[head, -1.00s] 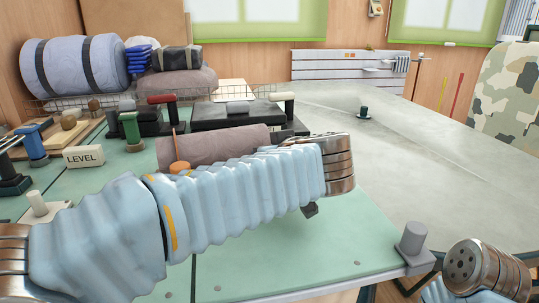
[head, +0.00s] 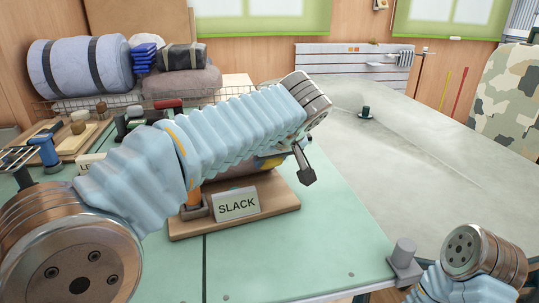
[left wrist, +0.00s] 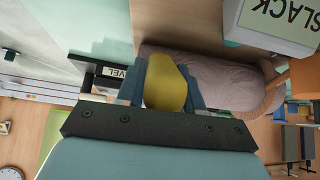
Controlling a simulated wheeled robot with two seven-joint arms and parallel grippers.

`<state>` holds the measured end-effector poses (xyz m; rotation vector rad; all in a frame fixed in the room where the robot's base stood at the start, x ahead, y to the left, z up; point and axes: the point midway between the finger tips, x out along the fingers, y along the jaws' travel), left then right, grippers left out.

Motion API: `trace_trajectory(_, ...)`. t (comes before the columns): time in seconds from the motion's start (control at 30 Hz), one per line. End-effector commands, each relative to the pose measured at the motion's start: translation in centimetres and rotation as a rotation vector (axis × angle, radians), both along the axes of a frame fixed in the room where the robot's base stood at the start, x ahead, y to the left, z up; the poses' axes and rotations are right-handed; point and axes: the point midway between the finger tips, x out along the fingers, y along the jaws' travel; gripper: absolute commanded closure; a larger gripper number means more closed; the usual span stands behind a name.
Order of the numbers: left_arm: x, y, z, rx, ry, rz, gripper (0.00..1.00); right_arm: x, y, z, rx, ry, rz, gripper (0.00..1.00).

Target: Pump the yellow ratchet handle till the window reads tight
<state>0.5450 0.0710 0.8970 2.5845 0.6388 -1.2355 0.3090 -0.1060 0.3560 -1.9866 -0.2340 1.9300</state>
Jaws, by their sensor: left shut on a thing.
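The yellow handle (left wrist: 166,85) sits between the fingers of my left gripper (left wrist: 164,92) in the left wrist view, and the gripper is shut on it. In the head view my left forearm hides most of the gripper and handle. The window (head: 237,204) reads SLACK. It stands on a wooden board (head: 275,222) on the green bench top, and its edge also shows in the left wrist view (left wrist: 282,18). A mauve roll (left wrist: 210,78) lies beside the handle. My right gripper is out of view.
A grey post on a block (head: 404,252) stands at the bench's front right corner. A small dark green peg (head: 366,112) stands on the grey surface behind. Rolled bedding (head: 80,65) and a wire basket (head: 75,105) are at the back left. The green bench right of the board is clear.

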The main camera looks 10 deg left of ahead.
Motion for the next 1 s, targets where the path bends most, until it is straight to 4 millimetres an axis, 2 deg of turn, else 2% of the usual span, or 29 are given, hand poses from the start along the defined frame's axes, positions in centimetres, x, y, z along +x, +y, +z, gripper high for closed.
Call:
trace_trajectory(0.03,0.0,0.0,0.1,-0.001,-0.004,0.000,1.00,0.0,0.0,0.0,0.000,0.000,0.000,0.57)
trace_trajectory(0.07,0.0,0.0,0.1,-0.001,-0.004,0.000,0.59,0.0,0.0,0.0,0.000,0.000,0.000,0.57)
trace_trajectory(0.17,0.0,0.0,0.1,0.000,-0.003,0.000,0.44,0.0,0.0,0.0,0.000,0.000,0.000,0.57)
trace_trajectory(0.43,0.0,0.0,0.1,0.000,-0.003,0.000,0.43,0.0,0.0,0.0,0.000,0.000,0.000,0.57)
trace_trajectory(0.57,-0.4,-0.3,0.7,-0.001,-0.005,-0.001,0.43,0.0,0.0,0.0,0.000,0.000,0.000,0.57)
trace_trajectory(0.67,-1.3,-0.7,2.0,-0.002,-0.006,-0.001,0.43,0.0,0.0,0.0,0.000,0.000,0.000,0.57)
trace_trajectory(1.0,-5.8,-3.2,8.3,-0.002,-0.007,-0.002,0.43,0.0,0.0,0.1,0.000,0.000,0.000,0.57)
